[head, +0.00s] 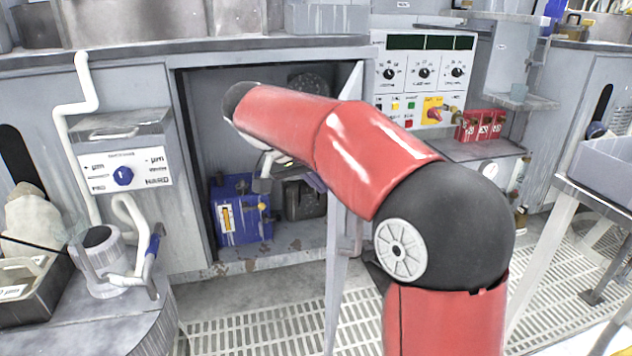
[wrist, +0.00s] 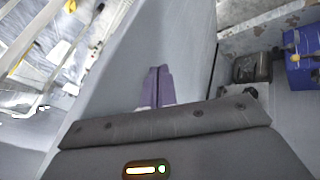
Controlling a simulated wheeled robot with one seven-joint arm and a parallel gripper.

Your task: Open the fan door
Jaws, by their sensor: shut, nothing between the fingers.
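The grey fan door (head: 337,275) stands swung outward at the right side of the cabinet opening, seen nearly edge-on in the head view. A bar handle (head: 354,238) is on its right side, partly hidden by my arm. My gripper (head: 316,182) is on the left, inner side of the door, its purple fingers close to the inner face. In the wrist view the shut, empty fingers (wrist: 158,85) point along the grey door panel (wrist: 190,35). I cannot tell whether they touch it. My arm covers the upper middle of the door.
The open cabinet (head: 215,100) holds a blue box (head: 240,210), a dark box (head: 304,200) and a dark round part (head: 311,86) at the back. A control panel (head: 425,75) is to the right. White pipes (head: 78,110) stand left. Grated floor (head: 250,335) lies in front.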

